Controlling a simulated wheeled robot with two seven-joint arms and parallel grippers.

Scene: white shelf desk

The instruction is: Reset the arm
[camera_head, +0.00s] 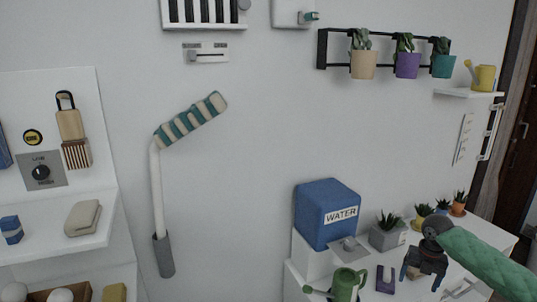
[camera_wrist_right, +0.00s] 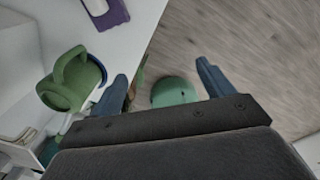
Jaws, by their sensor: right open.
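My right arm, in a green quilted sleeve, comes in from the right in the head view. Its dark gripper (camera_head: 420,272) hangs over the white desk, to the right of the green watering can and the purple item, with its fingers pointing down. In the right wrist view the two blue fingers of the right gripper (camera_wrist_right: 163,85) stand wide apart with nothing held between them. The gap looks down past the desk edge to a grey wood floor. My left gripper is not in view.
A green watering can (camera_head: 346,284) and a purple item (camera_head: 385,279) stand near the gripper; the can also shows in the wrist view (camera_wrist_right: 66,88). A grey planter (camera_head: 388,236), several small pots and a blue water box (camera_head: 325,214) stand behind. A green round thing (camera_wrist_right: 173,91) shows below the fingers.

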